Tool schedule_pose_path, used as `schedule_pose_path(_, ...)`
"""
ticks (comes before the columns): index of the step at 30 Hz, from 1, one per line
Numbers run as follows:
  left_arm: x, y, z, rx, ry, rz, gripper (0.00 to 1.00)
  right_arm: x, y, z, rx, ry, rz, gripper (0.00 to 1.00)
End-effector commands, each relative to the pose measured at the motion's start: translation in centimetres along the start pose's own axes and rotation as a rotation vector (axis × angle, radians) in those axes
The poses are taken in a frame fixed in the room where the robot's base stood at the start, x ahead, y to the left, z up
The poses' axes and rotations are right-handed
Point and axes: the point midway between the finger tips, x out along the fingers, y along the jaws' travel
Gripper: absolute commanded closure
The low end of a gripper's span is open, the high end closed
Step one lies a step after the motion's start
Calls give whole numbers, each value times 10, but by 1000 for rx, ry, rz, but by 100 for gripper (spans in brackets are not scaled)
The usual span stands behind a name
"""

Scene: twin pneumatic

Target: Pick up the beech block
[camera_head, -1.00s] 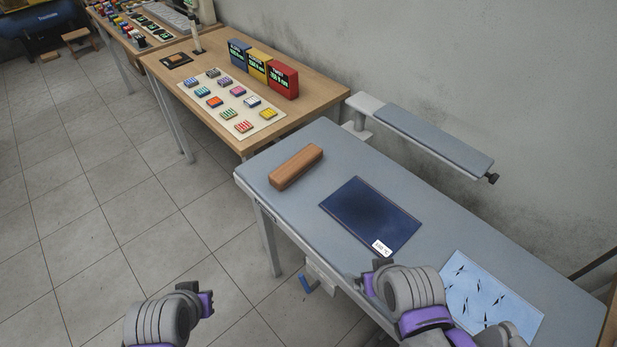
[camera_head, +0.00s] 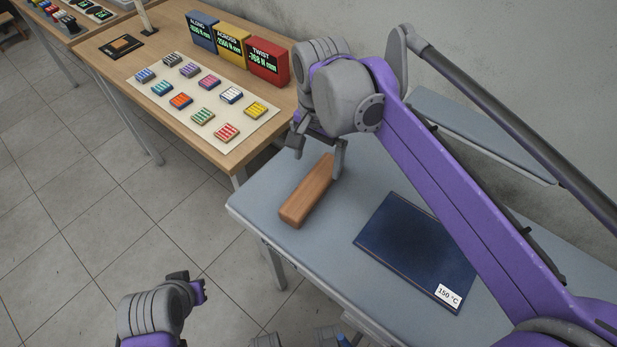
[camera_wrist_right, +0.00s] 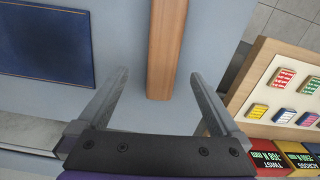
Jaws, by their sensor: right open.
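The beech block (camera_head: 306,194), a long brown bar, lies on the grey table near its left end. My right gripper (camera_head: 320,150) is open and empty over the block's far end in the head view. In the right wrist view the block (camera_wrist_right: 166,45) runs down from the top edge, and its near end shows between the spread fingers (camera_wrist_right: 160,76). I see no finger touching it, and the height gap is hard to judge. My left gripper (camera_head: 190,287) is low at the left, away from the block; its jaw opening is unclear.
A dark blue plate (camera_head: 415,248) marked 150 °C lies right of the block. A wooden table (camera_head: 135,85) behind holds a board of coloured pieces and blue, yellow and red display boxes (camera_head: 268,62) near my right gripper. A raised grey shelf (camera_head: 470,130) stands along the wall.

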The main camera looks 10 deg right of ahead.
Motion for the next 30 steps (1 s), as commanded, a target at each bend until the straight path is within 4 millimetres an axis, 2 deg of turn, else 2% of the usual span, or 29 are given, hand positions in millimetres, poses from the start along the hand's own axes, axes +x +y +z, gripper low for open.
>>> schedule_pose_path(9, 5, 0, 4, 0, -2, 0, 100, 45, -2, 0, 15, -4, 6, 0)
schedule_pose_path(16, 6, 0, 4, 0, -3, 0, 100, 63, -4, 0, 14, -4, 5, 0)
schedule_pose_path(24, 10, 0, 7, 0, -4, 0, 100, 101, -7, 2, 13, -3, 5, 0)
schedule_pose_path(30, 10, 0, 7, 0, -4, 0, 100, 106, -7, 2, 13, -3, 4, 0)
